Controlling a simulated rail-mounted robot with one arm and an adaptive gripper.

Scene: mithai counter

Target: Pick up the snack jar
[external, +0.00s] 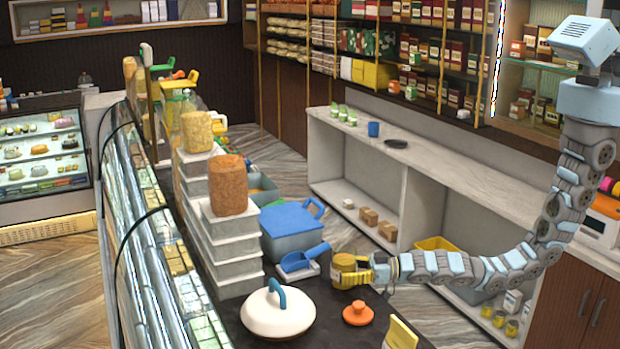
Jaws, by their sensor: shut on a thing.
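The snack jar (344,270) is a small, round, golden-brown jar at the right edge of the dark counter top, right of the blue scoop. My gripper (362,270) reaches in from the right and is shut on the jar. The yellow fingers cover the jar's right side. I cannot tell whether the jar's base touches the counter.
A white lid with a blue handle (278,314) and an orange knob lid (357,313) lie in front. A blue scoop (303,259) and blue box (290,230) stand behind left. Stacked white trays (228,250) bear a brown jar (228,186).

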